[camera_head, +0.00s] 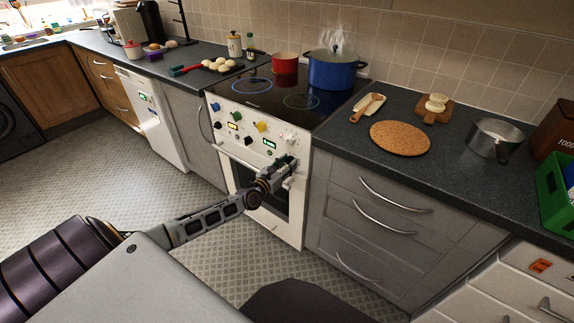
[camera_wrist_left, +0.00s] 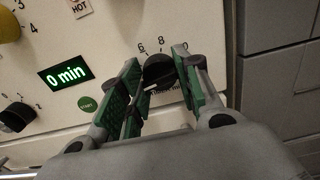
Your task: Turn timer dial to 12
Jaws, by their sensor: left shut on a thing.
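The black timer dial (camera_wrist_left: 159,72) is on the cream cooker front (camera_wrist_left: 110,40) in the left wrist view, with the numbers 6, 8 and 10 printed around its top. A pale mark shows at its lower left. My left gripper (camera_wrist_left: 160,80) is shut on the dial, with its green pads on both sides. The lettering under the dial is partly hidden by the fingers. A lit display (camera_wrist_left: 66,76) left of the dial reads 0 min. In the head view my left gripper (camera_head: 286,166) is at the cooker's control panel and hides the dial. My right gripper is not in view.
A green START button (camera_wrist_left: 88,103) is just left of the fingers. Other knobs, including a yellow one (camera_head: 262,127), are further left on the panel. A steaming blue pot (camera_head: 333,74) and a red pot (camera_head: 285,66) stand on the hob. The oven door is below.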

